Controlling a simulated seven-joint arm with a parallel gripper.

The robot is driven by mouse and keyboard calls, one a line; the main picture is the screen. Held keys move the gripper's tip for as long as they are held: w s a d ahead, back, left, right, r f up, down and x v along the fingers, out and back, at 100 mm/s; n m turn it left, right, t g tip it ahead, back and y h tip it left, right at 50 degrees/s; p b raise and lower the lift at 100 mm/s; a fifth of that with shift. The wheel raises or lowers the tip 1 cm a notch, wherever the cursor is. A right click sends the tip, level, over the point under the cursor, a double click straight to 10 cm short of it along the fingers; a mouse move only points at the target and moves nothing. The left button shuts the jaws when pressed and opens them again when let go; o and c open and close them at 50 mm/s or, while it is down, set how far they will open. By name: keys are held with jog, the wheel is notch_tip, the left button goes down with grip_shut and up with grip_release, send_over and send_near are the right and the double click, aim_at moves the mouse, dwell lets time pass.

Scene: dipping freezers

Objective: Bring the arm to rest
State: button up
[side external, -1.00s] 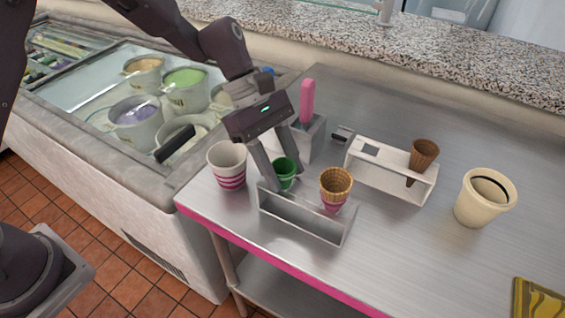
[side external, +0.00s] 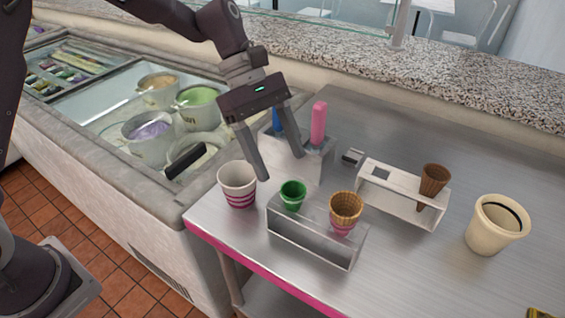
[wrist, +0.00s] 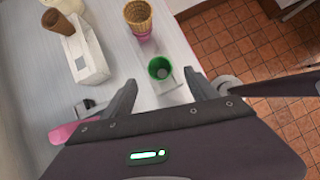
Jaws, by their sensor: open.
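My gripper (side external: 283,160) is open and empty. In the side external view it hangs above the back left of the metal rack, with its fingertips apart from the green cup (side external: 292,194). The green cup stands in the left part of the metal rack (side external: 312,246). A waffle cone (side external: 345,207) with a pink-striped lower part stands in the right part of the same rack. In the wrist view (wrist: 167,88) the fingers are spread, with the green cup (wrist: 160,68) beyond and between them.
A white cup with pink stripes (side external: 237,186) stands left of the rack. A container with pink and blue handles (side external: 298,160) is behind the gripper. A white holder (side external: 398,205) bears a brown cone (side external: 434,181). A cream tub (side external: 494,225) stands right. The freezer (side external: 160,185) lies left.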

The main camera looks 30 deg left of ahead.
jog(key=s+a+r+m+t+y, duration=0.3)
jog(key=s+a+r+m, duration=0.35)
jog(key=s+r, duration=0.2)
jog(key=s+a+m+t+y, duration=0.1)
jog(key=s+a+m+t, duration=0.1)
jog(key=s+a+m, duration=0.2)
jog(key=s+a+m+t+y, duration=0.2)
jog(key=s+a+m, duration=0.2)
jog(key=s, duration=0.7)
jog(key=shift+s+a+m, duration=0.2)
jog(key=shift+a+m, duration=0.15)
jog(key=shift+a, duration=0.4)
